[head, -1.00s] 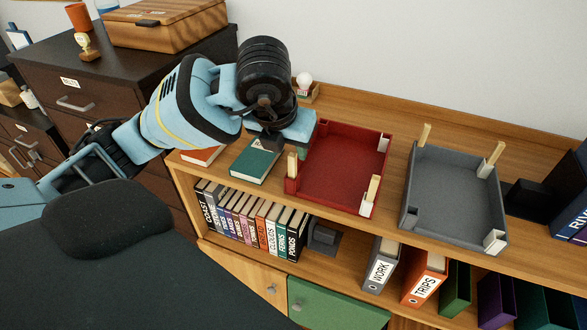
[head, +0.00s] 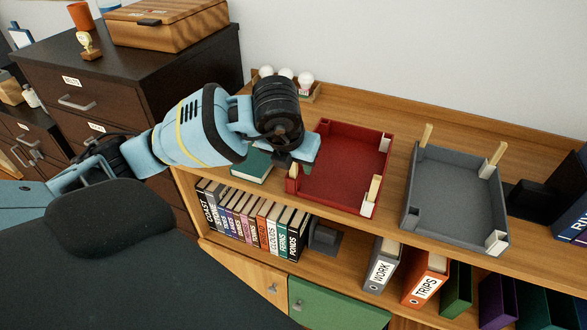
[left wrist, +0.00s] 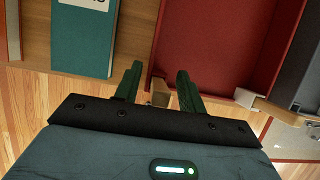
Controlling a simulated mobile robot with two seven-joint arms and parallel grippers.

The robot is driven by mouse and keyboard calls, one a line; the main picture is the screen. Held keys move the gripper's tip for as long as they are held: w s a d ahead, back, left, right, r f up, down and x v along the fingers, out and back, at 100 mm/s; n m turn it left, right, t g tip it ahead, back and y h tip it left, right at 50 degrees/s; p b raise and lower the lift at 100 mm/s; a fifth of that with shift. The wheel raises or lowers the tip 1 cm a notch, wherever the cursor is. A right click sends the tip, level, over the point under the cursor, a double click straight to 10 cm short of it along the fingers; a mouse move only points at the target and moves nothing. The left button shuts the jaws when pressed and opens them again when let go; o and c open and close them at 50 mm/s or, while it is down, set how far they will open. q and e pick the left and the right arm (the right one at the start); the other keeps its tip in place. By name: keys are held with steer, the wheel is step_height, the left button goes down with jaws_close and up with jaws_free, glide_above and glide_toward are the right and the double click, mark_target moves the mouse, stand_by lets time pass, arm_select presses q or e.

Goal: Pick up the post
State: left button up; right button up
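The red tray (head: 340,175) lies on the wooden shelf top with pale wooden posts at its corners. One post (head: 293,171) is at its front left corner, partly hidden by my left gripper (head: 297,160). Another post (head: 374,188) rises at the front right corner, and a further one (head: 388,143) at the back right. In the left wrist view my left gripper (left wrist: 157,80) has its two dark green fingers apart. A small pale post (left wrist: 160,98) shows between them by the red tray's corner; I cannot tell whether they touch it. My right gripper is not in view.
A grey tray (head: 445,195) with posts stands to the right. A green book (head: 250,167) lies left of the red tray. White bulbs (head: 305,78) in a wooden holder stand behind my gripper. Binders and books fill the shelf below.

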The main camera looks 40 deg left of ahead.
arm_select(q)
steer(key=shift+c, duration=0.4)
jaws_close()
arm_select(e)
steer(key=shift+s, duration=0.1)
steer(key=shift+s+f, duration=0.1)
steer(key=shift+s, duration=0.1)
